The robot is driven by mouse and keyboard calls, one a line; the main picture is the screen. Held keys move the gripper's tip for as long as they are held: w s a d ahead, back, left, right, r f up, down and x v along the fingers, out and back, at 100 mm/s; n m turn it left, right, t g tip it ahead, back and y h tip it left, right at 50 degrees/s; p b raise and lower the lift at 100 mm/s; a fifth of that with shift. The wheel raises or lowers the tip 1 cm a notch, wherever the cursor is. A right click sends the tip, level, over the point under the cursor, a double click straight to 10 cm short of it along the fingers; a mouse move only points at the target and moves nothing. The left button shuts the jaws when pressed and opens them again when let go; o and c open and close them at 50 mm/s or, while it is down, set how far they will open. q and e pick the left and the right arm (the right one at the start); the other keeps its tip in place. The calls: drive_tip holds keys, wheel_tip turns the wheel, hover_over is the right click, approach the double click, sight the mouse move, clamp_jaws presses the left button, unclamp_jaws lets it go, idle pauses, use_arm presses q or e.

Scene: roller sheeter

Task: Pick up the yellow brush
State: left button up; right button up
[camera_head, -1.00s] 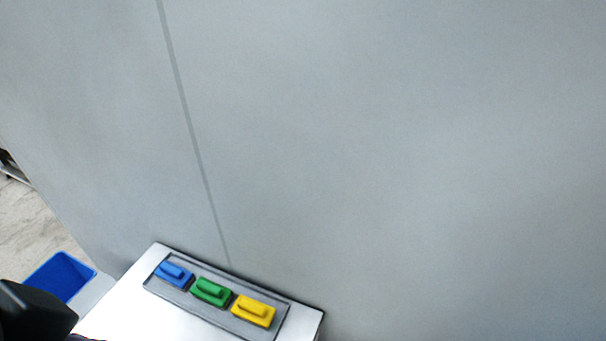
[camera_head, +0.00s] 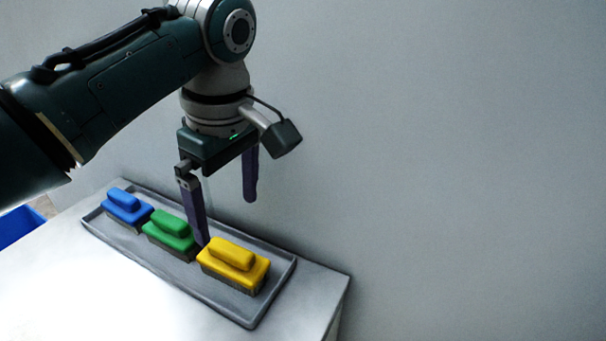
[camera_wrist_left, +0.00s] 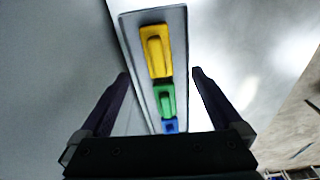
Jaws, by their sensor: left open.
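The yellow brush (camera_head: 235,262) lies with its handle up at the right part of a grey tray (camera_head: 246,318). It also shows in the left wrist view (camera_wrist_left: 155,52), beyond the fingertips and roughly between their lines. My left gripper (camera_head: 226,219) is open and empty. It hangs fingers down above the tray, behind and a little left of the yellow brush. One finger overlaps the gap between the green and yellow brushes in the head view; I cannot tell whether it touches either. My right gripper is not in view.
A green brush (camera_head: 170,228) and a blue brush (camera_head: 125,204) lie in the same tray, left of the yellow one. The tray sits on a white surface (camera_head: 110,290) against a grey wall (camera_head: 450,150). A blue bin (camera_head: 16,226) stands at the left.

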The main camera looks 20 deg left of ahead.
sight(229, 247)
use_arm(q)
drive_tip(key=shift+w+a+f+n, duration=0.2)
drive_tip(key=shift+f+n, duration=0.1)
drive_tip(key=shift+f, duration=0.25)
drive_tip(key=f, duration=0.4)
drive_tip(key=shift+a+b, duration=0.25)
drive_tip(key=shift+b, duration=0.15)
drive_tip(key=f, duration=0.2)
drive_tip(key=a+f+b, duration=0.1)
drive_tip(key=f, duration=0.2)
drive_tip(key=shift+w+f, duration=0.1)
drive_tip(key=shift+w, duration=0.05)
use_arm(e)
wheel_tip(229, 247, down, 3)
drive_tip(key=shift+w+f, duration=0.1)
use_arm(q)
drive_tip(key=c, duration=1.5)
